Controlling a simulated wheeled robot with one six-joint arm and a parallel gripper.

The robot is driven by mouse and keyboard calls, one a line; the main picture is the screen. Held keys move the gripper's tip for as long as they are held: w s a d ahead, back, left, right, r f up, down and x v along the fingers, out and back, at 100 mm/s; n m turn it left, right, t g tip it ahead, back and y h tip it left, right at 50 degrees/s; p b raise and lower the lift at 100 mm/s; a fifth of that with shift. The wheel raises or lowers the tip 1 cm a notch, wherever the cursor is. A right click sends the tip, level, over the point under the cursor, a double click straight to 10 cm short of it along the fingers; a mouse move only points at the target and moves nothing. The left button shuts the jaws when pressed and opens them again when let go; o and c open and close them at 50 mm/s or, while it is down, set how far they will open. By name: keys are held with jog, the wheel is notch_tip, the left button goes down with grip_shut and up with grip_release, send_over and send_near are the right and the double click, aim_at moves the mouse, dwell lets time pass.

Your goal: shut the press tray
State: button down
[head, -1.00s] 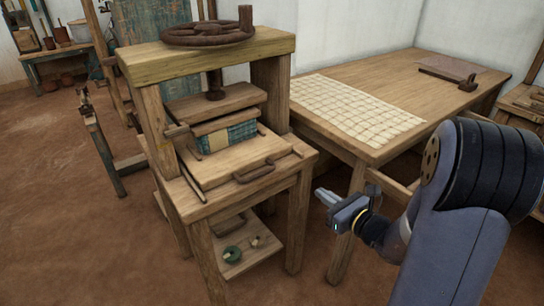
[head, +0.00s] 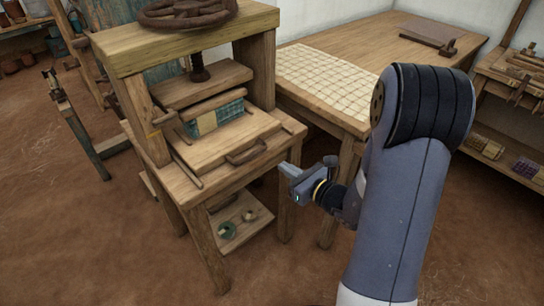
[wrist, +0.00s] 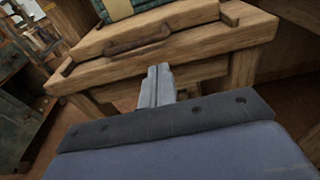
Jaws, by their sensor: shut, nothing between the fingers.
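The press tray (head: 215,143) is a wooden board between two side rails on the wooden press, and it sticks out at the front. Its dark curved handle (head: 246,153) is on the front edge. In the wrist view the handle (wrist: 138,41) is above and slightly left of my fingertips (wrist: 158,68).
A wooden table (head: 398,33) with a pale gridded sheet (head: 335,82) stands behind and right of the press. The press's lower shelf (head: 240,232) holds a green roll. A shelf unit (head: 512,80) is at the right. The floor in front is clear.

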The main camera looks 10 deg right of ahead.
jog(key=x, duration=0.3)
jog(key=r+x, duration=0.1)
jog(key=x, duration=0.2)
jog(key=shift+w+r, duration=0.15)
